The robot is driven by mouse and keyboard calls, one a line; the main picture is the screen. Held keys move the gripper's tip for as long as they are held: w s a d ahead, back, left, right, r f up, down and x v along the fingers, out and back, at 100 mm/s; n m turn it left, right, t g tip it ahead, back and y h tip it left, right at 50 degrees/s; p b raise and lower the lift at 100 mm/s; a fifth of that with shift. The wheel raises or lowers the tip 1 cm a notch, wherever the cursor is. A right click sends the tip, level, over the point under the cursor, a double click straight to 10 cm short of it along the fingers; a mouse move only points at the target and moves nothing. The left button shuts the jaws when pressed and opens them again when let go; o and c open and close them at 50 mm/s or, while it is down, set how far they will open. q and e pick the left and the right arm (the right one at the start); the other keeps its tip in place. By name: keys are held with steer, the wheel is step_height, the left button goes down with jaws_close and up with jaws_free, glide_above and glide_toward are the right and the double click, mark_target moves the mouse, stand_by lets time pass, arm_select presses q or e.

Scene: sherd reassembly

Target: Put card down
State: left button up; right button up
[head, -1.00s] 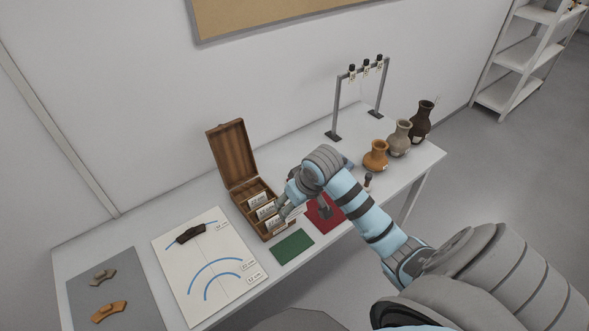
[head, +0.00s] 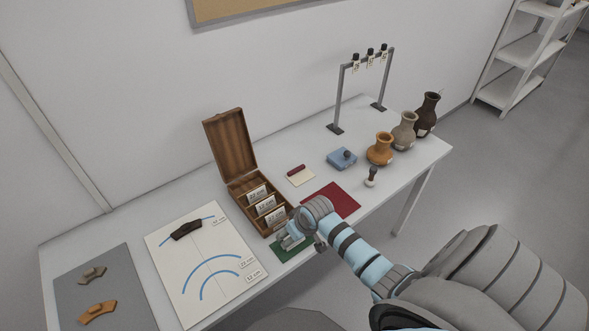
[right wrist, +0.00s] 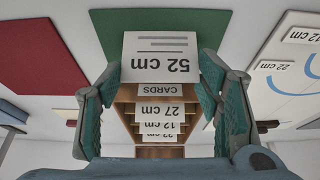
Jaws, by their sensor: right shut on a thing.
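My right gripper (head: 290,242) is over the green mat (head: 294,257) in front of the wooden card box (head: 246,190). In the right wrist view its fingers (right wrist: 160,90) are shut on a white card (right wrist: 160,58), whose upside-down label looks like "52 cm". The green mat (right wrist: 112,22) lies behind the card in that view. I cannot tell whether the card touches it. In the head view the gripper mostly hides the card. Several cards stand in the box (right wrist: 122,118), labelled 27 cm, 12 cm and 22 cm. My left gripper is not in view.
A white sheet with blue arcs (head: 205,258) and a dark sherd (head: 187,231) lies left of the box. A grey mat (head: 75,285) holds two sherds. A red mat (head: 338,203), stamp (head: 371,177), blue box (head: 342,161) and vases (head: 381,149) are to the right.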

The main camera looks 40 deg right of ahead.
steer(key=o, duration=0.8)
